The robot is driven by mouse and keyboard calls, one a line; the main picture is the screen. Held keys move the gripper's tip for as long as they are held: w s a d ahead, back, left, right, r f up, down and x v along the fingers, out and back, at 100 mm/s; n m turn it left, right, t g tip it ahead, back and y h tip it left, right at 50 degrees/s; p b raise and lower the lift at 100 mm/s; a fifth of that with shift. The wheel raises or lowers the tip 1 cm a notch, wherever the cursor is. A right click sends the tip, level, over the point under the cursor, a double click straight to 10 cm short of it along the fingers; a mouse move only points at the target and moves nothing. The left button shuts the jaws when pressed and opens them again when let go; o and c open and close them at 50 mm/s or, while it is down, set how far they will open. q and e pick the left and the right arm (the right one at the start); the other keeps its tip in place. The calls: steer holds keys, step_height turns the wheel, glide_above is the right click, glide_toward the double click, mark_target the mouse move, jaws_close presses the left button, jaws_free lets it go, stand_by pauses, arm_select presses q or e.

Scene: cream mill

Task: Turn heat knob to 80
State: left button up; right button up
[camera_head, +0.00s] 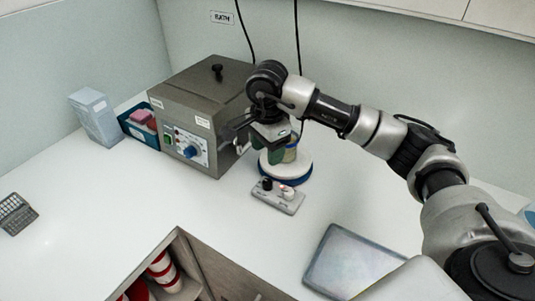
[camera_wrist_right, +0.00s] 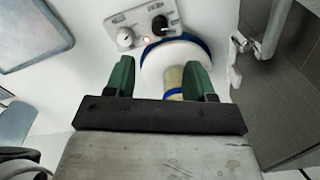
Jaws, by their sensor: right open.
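My right gripper (camera_head: 272,152) is to the right of the bath, apart from the knob, over a round white base with a blue rim (camera_head: 295,170). In the right wrist view its green fingers (camera_wrist_right: 161,80) are open, with a yellowish cylinder (camera_wrist_right: 173,78) showing beyond the gap. The dial is not visible there. My left gripper is not in view.
A small control box (camera_head: 278,196) with a black and a white knob sits in front of the round base. A blue container with a pink item (camera_head: 142,120) and a pale carton (camera_head: 95,115) stand left of the bath. Counter before the dial is clear.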

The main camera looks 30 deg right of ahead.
mark_target(268, 182)
step_height(268, 182, down, 11)
steer(key=n+p, duration=0.4)
steer(key=n, duration=0.1)
stand_by(0.3)
